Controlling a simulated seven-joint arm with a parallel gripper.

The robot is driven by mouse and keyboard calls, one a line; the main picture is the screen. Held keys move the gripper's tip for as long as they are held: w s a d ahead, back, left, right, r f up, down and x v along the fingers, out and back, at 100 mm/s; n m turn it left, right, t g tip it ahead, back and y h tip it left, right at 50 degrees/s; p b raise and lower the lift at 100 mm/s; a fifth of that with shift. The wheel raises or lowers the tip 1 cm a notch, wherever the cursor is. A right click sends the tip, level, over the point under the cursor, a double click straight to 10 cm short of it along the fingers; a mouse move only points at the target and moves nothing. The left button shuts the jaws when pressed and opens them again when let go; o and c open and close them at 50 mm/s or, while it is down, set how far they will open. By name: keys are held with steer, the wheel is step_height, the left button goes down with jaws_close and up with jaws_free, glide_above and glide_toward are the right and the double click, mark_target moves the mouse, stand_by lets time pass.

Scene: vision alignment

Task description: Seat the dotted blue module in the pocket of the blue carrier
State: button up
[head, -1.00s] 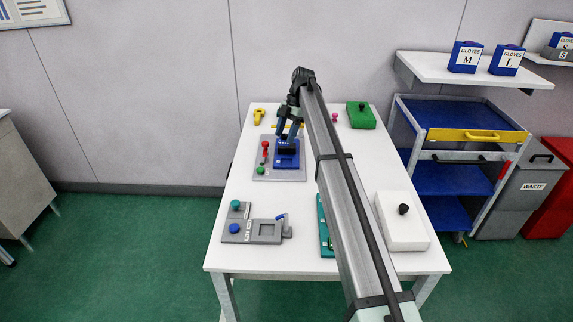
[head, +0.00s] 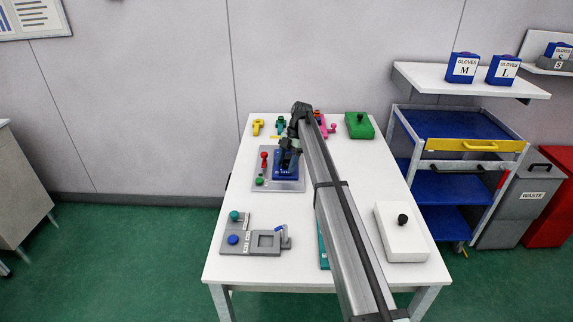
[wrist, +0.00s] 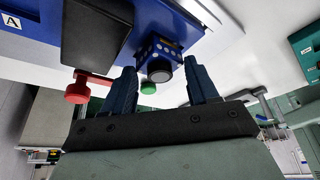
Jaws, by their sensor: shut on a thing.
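The blue carrier (head: 285,172) sits on a grey plate near the left edge of the table. My gripper (head: 288,158) is over the carrier. In the wrist view my gripper (wrist: 161,80) is shut on the dotted blue module (wrist: 170,48), whose black round knob points toward me. My gripper hides the pocket in the head view.
A red knob (head: 264,155) and a green knob (head: 259,181) stand beside the carrier on the grey plate (head: 290,186). A grey fixture (head: 264,250) lies at front left. A white block (head: 401,232) and a green block (head: 359,125) are at right.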

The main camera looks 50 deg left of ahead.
steer(key=shift+f, duration=0.35)
steer(key=shift+f, duration=0.1)
steer(key=o, duration=0.8)
steer(key=shift+o, duration=0.2)
steer(key=v, duration=1.2)
